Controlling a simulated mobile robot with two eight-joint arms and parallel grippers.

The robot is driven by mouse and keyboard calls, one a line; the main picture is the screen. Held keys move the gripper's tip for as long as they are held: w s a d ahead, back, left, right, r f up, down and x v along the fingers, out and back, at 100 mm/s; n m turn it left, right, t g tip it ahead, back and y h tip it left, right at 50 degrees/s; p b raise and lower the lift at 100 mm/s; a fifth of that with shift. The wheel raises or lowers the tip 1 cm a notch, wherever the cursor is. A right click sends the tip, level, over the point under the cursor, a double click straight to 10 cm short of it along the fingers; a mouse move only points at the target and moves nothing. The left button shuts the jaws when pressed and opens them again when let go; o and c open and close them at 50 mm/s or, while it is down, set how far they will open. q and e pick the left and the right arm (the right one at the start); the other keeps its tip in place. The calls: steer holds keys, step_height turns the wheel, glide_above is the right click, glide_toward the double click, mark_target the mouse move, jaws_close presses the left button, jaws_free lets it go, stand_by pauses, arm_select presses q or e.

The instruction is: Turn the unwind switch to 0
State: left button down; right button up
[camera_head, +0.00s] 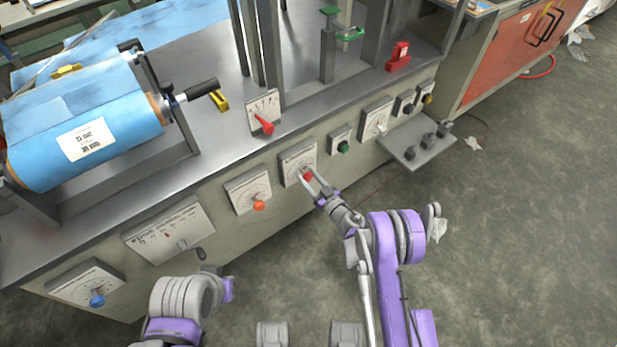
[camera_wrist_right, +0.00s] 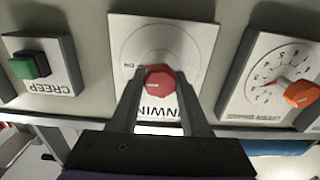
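The unwind switch is a red knob (camera_head: 307,176) on a white plate on the front of the grey machine. In the right wrist view the red knob (camera_wrist_right: 159,79) is in the middle, with a white mark at its lower left. "ON" is legible left of it, and the lettering is upside down. No "0" can be read. My right gripper (camera_wrist_right: 160,80) has one finger on each side of the knob, very close to it. Whether both fingers press on it is unclear. In the head view my right gripper (camera_head: 303,170) reaches the plate.
An orange knob (camera_head: 258,205) and a green button (camera_head: 343,147) flank the switch. A blue knob (camera_head: 97,300) is lower left. A blue film roll (camera_head: 95,140) lies on top. A small grey shelf (camera_head: 420,155) juts out at right.

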jaws_close()
steer(key=shift+f+n+b, duration=0.15)
steer(key=shift+n+b, duration=1.25)
steer(key=shift+n, duration=0.2)
steer(key=n+b, duration=0.2)
steer(key=n, duration=0.1)
steer(key=shift+a+n, duration=0.1)
steer(key=shift+n, duration=0.3)
steer(key=n+b, duration=0.1)
steer(key=n, duration=0.1)
steer(key=shift+n, duration=0.3)
steer(key=n, duration=0.2)
steer(key=shift+n+b, duration=0.4)
steer(key=n, duration=0.5)
steer(key=shift+s+b, duration=0.1)
steer(key=shift+b, duration=0.25)
steer(key=shift+n, duration=0.4)
